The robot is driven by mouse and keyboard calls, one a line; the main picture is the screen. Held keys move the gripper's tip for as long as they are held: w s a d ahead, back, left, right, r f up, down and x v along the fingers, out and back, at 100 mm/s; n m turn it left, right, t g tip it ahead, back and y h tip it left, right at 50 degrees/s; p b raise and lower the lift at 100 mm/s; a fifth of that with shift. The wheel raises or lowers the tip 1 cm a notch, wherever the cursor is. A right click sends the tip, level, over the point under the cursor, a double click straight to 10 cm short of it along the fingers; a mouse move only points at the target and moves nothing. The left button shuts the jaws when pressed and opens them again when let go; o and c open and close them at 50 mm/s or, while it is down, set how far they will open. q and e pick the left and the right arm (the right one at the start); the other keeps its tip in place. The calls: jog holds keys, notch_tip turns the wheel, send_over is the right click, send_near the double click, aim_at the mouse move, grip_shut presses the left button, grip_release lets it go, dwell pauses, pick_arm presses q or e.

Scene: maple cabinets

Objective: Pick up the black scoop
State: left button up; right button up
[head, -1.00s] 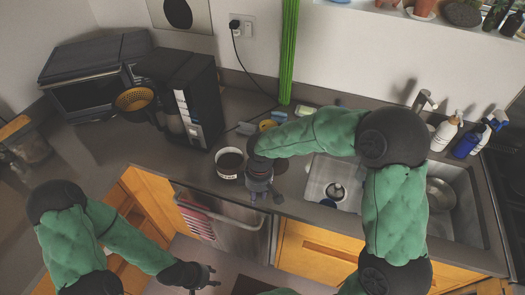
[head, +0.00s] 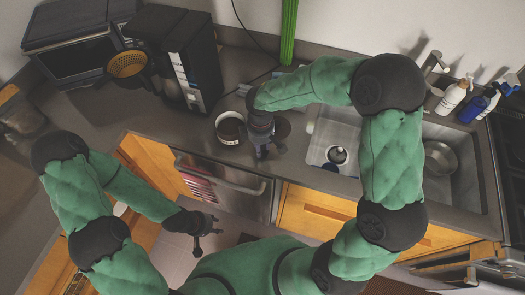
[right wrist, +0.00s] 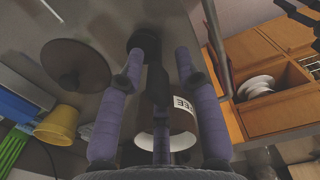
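My right gripper (head: 267,150) points down at the counter's front edge, just right of the white coffee canister (head: 230,128). In the right wrist view its purple fingers (right wrist: 157,62) are spread apart. A black rounded piece, apparently the black scoop (right wrist: 145,43), shows between and beyond the fingertips on the counter; contact with the fingers cannot be told. In the head view the gripper hides the scoop. The labelled canister (right wrist: 182,120) shows partly behind the fingers. My left gripper (head: 208,228) is open and empty, in front of the dishwasher, away from the counter.
A dark round lid (right wrist: 75,65) lies on the counter near the gripper, with a yellow cup (right wrist: 58,125) beyond. A coffee maker (head: 190,65) stands back left. The sink (head: 335,140) is to the right. Dishwasher handle (head: 220,180) runs below the counter edge.

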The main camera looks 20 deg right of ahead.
notch_tip(320, 180, down, 4)
jog(key=shift+b, duration=0.35)
jog(key=shift+c, duration=0.3)
grip_shut()
jog(key=shift+r, duration=0.1)
